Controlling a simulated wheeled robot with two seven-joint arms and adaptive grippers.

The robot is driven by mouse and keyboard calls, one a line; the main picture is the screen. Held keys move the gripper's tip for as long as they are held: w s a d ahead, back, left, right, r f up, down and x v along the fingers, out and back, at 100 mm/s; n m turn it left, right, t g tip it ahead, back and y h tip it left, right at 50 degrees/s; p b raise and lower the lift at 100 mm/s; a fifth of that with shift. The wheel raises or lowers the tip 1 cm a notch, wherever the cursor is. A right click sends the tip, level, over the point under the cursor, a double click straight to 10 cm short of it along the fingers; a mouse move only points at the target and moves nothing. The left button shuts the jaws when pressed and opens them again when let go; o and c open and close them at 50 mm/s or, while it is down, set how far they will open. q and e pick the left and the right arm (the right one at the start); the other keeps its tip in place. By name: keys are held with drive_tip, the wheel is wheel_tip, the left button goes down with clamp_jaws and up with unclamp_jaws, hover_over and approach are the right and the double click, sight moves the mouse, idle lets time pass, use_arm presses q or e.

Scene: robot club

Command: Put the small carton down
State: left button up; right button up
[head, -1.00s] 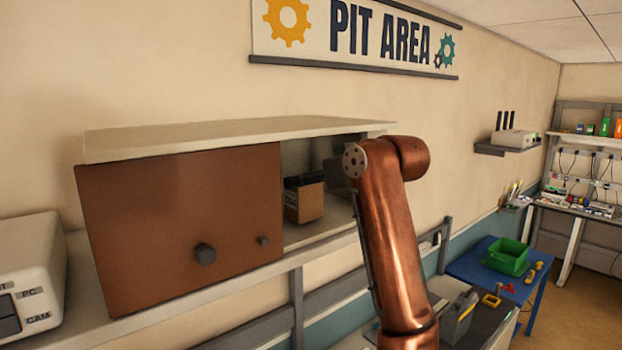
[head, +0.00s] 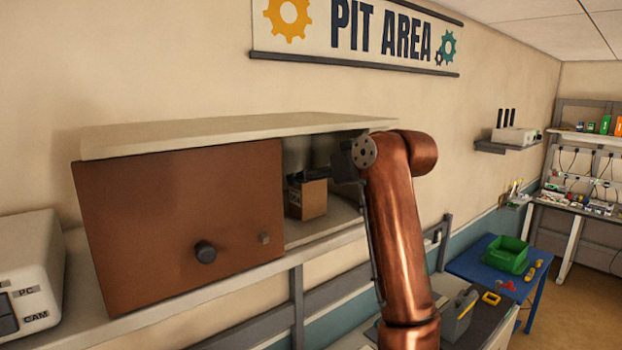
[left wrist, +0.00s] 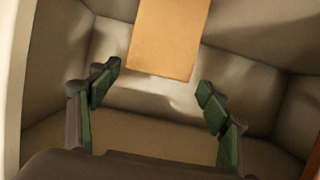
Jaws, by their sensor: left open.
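In the head view the dark fingers of my left gripper (head: 303,178) are at the carton's top, partly hidden inside the cabinet. My right gripper is not in view.
A brown panel (head: 170,225) with a dark knob covers the cabinet's left part. The cabinet top and inner walls are close around my gripper. A white box-shaped device (head: 30,275) stands at the left. A blue table (head: 470,263) with a green bin (head: 508,254) is at the lower right.

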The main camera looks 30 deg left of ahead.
use_arm(q)
drive_tip(key=b+v, duration=0.1)
drive_tip(key=v, duration=1)
drive_tip(key=shift+b, duration=0.3)
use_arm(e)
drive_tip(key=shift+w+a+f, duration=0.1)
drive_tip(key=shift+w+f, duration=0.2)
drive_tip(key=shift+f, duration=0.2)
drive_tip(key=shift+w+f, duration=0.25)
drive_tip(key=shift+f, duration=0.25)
use_arm(q)
drive_tip(key=shift+f, duration=0.2)
